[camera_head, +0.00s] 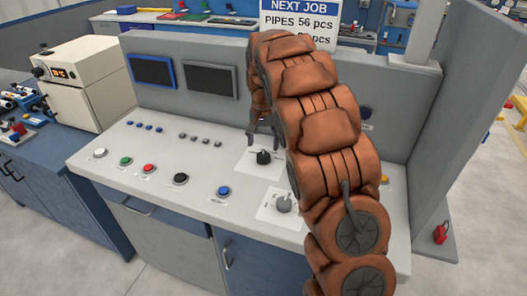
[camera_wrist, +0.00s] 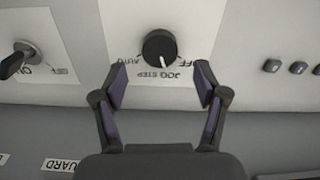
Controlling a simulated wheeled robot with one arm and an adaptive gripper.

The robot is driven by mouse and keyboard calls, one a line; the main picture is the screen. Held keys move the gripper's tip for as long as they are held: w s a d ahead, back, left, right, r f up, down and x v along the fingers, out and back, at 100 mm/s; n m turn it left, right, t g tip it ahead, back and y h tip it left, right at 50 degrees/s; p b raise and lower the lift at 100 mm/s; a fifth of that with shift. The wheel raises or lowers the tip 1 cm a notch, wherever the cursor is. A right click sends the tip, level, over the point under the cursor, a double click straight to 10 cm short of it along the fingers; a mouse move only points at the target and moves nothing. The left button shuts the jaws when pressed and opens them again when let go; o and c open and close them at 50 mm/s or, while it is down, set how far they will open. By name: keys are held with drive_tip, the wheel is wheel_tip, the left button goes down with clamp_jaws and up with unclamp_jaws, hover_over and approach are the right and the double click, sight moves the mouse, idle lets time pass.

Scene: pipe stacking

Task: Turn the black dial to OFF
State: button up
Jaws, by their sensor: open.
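The black dial (camera_head: 263,157) sits on a white plate on the sloping console. In the wrist view the black dial (camera_wrist: 160,47) is just beyond my fingertips, and the lettering around it is upside down. AUTO is at lower left, JOG and STEP lettering below, OFF at lower right. The dial's white mark points down and slightly right, toward the JOG/STEP lettering and away from OFF. My gripper (camera_wrist: 162,76) is open and empty, one finger to each side of the dial's line, seemingly not touching it. In the head view my gripper (camera_head: 263,132) is partly hidden by my arm.
A grey switch (camera_head: 284,204) sits nearer on the console; a lever switch with ON/OFF lettering (camera_wrist: 20,60) is left in the wrist view. Small buttons (camera_wrist: 297,68) are at right. Two dark screens (camera_head: 211,79) stand behind. A red button (camera_head: 148,168) is among several left.

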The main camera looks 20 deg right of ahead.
sight(263, 155)
drive_tip(key=shift+f+p, duration=0.5)
drive_tip(key=shift+f, duration=1.8)
drive_tip(key=shift+c, duration=0.3)
drive_tip(key=c, duration=1.1)
drive_tip(key=shift+f+b, duration=0.1)
drive_tip(key=shift+b, duration=0.25)
drive_tip(key=shift+f+n+b, duration=0.1)
drive_tip(key=shift+n+b, duration=1.3)
drive_tip(key=shift+b, duration=0.05)
drive_tip(key=shift+r+n+b, duration=0.2)
drive_tip(key=shift+n+b, duration=1.5)
drive_tip(key=shift+n, duration=0.8)
